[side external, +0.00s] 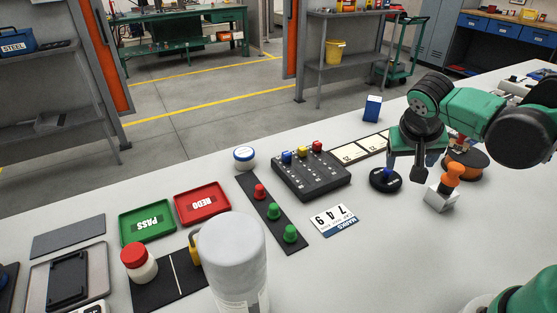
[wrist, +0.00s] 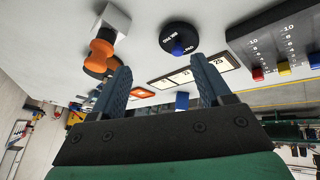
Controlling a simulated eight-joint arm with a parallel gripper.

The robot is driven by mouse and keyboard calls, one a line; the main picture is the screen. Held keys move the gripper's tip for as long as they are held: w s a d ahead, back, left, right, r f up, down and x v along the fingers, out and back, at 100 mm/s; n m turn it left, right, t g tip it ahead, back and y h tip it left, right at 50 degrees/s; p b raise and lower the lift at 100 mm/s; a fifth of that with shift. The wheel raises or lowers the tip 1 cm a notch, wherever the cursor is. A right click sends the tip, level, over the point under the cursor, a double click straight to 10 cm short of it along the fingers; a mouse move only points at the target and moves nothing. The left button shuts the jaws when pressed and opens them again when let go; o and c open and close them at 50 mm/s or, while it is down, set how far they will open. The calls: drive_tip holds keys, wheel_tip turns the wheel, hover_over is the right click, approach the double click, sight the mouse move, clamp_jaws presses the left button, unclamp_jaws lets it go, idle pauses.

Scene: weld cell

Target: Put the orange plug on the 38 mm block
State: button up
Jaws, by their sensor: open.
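The orange plug (side external: 453,175) appears to stand upright on a small pale block (side external: 440,198) at the right of the table. In the wrist view, which looks upside down, the orange plug (wrist: 101,50) meets the pale block (wrist: 113,19) at the upper left. I cannot read a size on the block. My gripper (side external: 427,168) is open, left of the plug and apart from it. In the wrist view my gripper (wrist: 161,66) has nothing between its fingers. Its farther finger is mostly hidden in the side view.
A black disc with a blue knob (side external: 386,179) lies left of the block. An orange-and-dark round piece (side external: 467,163) is behind the plug. A blue block (side external: 373,108), a control box (side external: 311,175) and labelled pale plates (side external: 361,150) stand nearby.

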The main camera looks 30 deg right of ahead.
drive_tip(key=a+r+n+t+y, duration=0.2)
drive_tip(key=a+n+t+y, duration=0.2)
drive_tip(key=a+n+y, duration=0.1)
drive_tip(key=shift+s+a+r+n+t, duration=0.3)
drive_tip(key=shift+a+n, duration=0.45)
drive_tip(key=shift+n, duration=0.45)
